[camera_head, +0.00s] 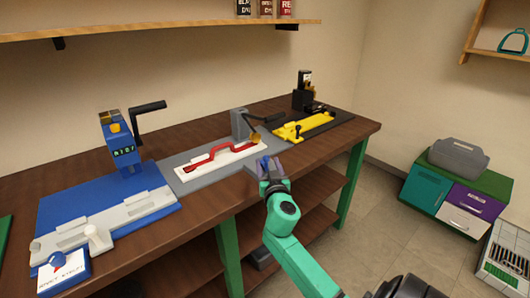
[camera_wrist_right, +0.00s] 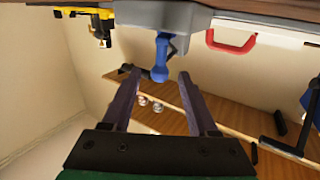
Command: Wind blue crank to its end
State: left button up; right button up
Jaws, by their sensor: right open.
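The blue crank (camera_wrist_right: 160,57) shows in the wrist view as a short blue arm with a rounded end, against the edge of the grey station. In the head view a bit of blue (camera_head: 265,165) shows at the front edge of the grey base (camera_head: 212,176), partly hidden by my gripper. My right gripper (camera_head: 272,164) is open there, with its purple fingers pointing at the bench. In the wrist view the crank's end lies between the fingertips (camera_wrist_right: 155,80); I cannot tell whether they touch it. My left gripper is out of view.
The grey station holds a red handle-shaped piece (camera_head: 208,158) on a white strip. A blue press (camera_head: 122,143) with a black crank stands left, a yellow fixture (camera_head: 305,126) on a black base right. All stand on the brown bench (camera_head: 195,213).

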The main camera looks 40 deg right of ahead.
jog(key=x, duration=0.6)
jog(key=shift+w+d, duration=0.15)
grip_shut()
